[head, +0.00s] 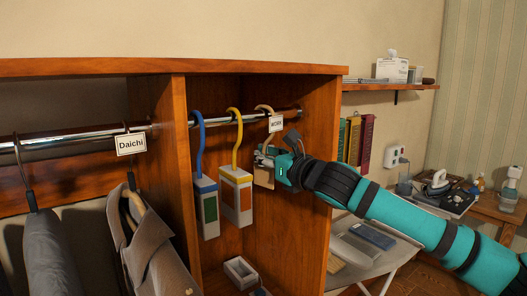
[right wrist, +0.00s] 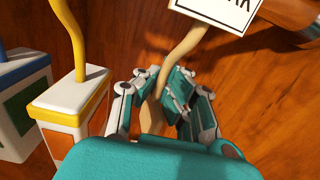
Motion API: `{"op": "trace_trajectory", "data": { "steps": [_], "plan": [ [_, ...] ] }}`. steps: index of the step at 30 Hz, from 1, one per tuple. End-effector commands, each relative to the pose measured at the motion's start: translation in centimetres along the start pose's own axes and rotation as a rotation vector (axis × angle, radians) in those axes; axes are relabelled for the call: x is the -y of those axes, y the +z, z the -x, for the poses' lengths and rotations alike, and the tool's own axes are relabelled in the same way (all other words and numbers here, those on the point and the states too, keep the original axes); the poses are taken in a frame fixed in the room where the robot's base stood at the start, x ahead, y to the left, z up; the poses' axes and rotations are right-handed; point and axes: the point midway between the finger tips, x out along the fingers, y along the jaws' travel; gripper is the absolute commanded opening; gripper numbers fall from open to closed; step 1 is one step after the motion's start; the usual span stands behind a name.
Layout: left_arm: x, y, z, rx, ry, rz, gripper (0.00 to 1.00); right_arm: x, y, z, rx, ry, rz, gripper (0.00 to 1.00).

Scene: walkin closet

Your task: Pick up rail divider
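No piece is clearly marked as the rail divider. A white lettered tag (head: 276,123) hangs at the rail's right end, beside a tan hook (head: 265,110) with a tan block (head: 264,177) below; tag (right wrist: 222,8) and tan stem (right wrist: 184,45) also show in the right wrist view. My right gripper (head: 266,158) is at the tan piece, below the tag; its fingertips (right wrist: 149,74) close in on both sides of the stem and appear to touch it. The fingers partly hide the block. Another white tag, "Daichi" (head: 131,144), hangs further left. My left gripper is out of view.
A blue-hooked box (head: 205,205) and a yellow-hooked box (head: 236,196) hang close left of my right gripper. The wooden side panel (head: 313,150) stands close on its right. Clothes (head: 145,245) hang left of the upright panel (head: 172,185). A small open box (head: 241,271) sits below.

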Motion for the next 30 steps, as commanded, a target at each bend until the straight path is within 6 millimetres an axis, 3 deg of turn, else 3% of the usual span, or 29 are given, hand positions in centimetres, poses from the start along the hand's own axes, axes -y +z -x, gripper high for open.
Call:
{"op": "trace_trajectory", "data": {
  "steps": [8, 15, 20, 30],
  "plan": [
    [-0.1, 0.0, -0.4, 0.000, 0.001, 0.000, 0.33, 0.0, 0.8, 0.0, 0.002, 0.000, 0.000, 0.00],
    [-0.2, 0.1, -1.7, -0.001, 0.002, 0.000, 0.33, -0.1, 3.5, 0.0, 0.002, 0.002, 0.000, 0.00],
    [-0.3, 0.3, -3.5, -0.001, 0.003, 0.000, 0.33, 0.0, 2.9, 3.4, -0.001, 0.002, 0.002, 0.00],
    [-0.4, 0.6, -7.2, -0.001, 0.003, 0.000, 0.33, 0.1, 3.0, 13.0, -0.001, 0.000, 0.003, 0.00]
  ]
}}
